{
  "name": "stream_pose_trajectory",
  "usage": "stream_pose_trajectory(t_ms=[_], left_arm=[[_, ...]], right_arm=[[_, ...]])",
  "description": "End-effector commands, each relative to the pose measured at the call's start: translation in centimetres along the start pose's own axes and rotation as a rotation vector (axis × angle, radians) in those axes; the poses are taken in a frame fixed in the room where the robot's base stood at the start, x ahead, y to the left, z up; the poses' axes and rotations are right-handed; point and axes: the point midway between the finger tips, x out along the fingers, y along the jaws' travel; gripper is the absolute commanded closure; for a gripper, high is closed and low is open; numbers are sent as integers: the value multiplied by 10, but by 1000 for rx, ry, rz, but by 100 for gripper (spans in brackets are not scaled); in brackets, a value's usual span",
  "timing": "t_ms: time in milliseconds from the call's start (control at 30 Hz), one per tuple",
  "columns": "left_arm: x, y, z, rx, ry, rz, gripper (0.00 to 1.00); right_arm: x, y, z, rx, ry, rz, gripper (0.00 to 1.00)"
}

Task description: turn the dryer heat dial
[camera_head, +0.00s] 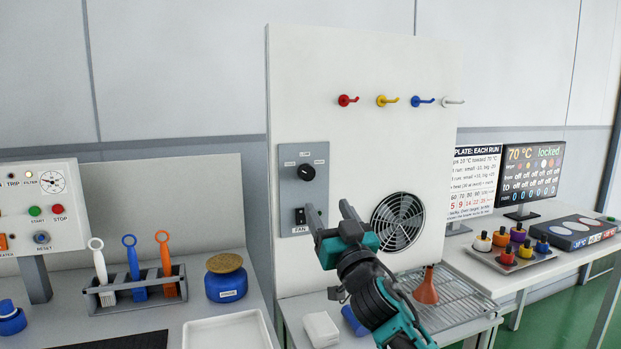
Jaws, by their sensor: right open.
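The dryer heat dial (306,172) is a round black knob on the upper part of a grey control plate (290,200) on the white upright panel. Small labels stand around it, too small to read. Below it on the same plate is a black fan switch (300,217). My right gripper (331,214) is open, with its two dark fingers pointing up toward the panel. It is below and to the right of the dial, apart from it, with nothing seen between the fingers. My left gripper is not in view.
A round fan grille (398,222) is right of my gripper. Coloured hooks (384,100) stick out above. An orange funnel (426,290) stands on a wire rack (455,300). A brush holder (135,290) and blue jar (226,284) are at left. Two screens (531,172) stand at right.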

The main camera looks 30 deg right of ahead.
Motion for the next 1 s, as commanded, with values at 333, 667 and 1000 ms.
stream_pose_trajectory(t_ms=[333, 667, 1000], left_arm=[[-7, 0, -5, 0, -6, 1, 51], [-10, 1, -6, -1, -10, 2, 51], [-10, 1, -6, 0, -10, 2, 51]], right_arm=[[65, 0, -2, -1, -2, 3, 37], [109, 0, 0, 0, -3, 2, 37], [117, 0, 2, 0, -5, 1, 37]])
